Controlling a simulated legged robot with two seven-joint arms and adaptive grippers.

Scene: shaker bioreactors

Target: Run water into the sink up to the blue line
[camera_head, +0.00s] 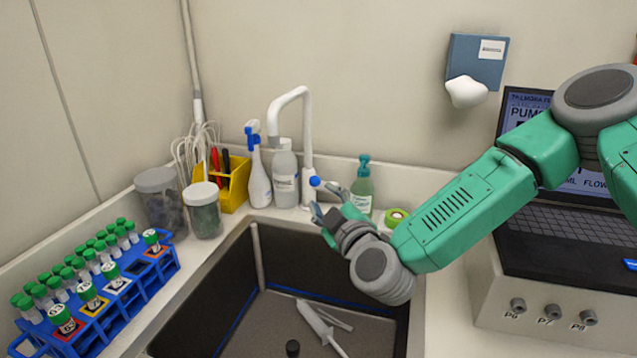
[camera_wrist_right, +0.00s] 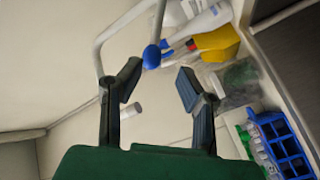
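The white tap (camera_head: 305,140) stands behind the sink, its spout bent over to the left; no water stream shows. A blue knob (camera_head: 315,182) sits low on the tap's right side. The dark sink (camera_head: 275,262) has a blue line (camera_head: 238,322) around its inner walls; no clear water surface shows in it. My right gripper (camera_head: 322,203) is open and empty, close to the knob. In the right wrist view the blue knob (camera_wrist_right: 152,57) appears between and beyond the two spread fingers (camera_wrist_right: 157,88). My left gripper is out of view.
A grey-white tool (camera_head: 318,322) and a small dark plug-like piece (camera_head: 292,348) lie in the sink. A spray bottle (camera_head: 258,180), a wash bottle (camera_head: 285,180) and a green soap bottle (camera_head: 362,190) flank the tap. A blue tube rack (camera_head: 150,272) stands left, a laptop (camera_head: 560,220) right.

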